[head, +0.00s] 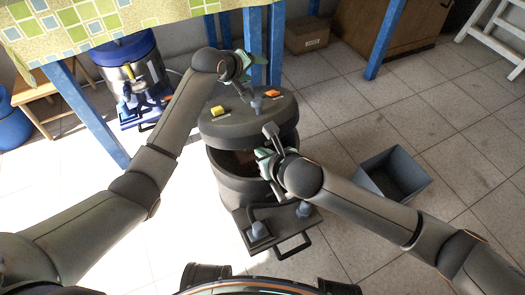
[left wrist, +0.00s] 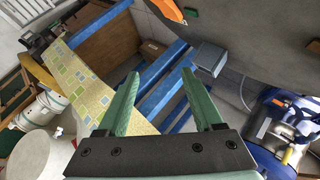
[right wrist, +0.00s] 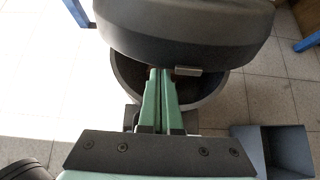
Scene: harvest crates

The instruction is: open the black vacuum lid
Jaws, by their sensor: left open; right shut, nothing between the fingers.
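The black vacuum (head: 225,182) stands on the floor in front of me. Its round black lid (head: 215,126), with a yellow and an orange piece on top, is raised off the drum, and a dark gap shows the inside. In the right wrist view the lid (right wrist: 190,35) hangs over the open drum (right wrist: 212,98). My right gripper (head: 262,154) is shut and empty at the drum's near side, just below the lid edge; whether it touches is unclear. My left gripper (head: 246,66) is open and empty beyond the lid; the lid (left wrist: 275,45) shows at upper right in its view.
A blue and steel vacuum (head: 135,68) stands at the back left beside a table with a patterned cloth (head: 90,22) and blue legs. A grey open bin (head: 392,176) stands on the right. A cardboard box (head: 307,36) lies behind. Tiled floor on the right is mostly free.

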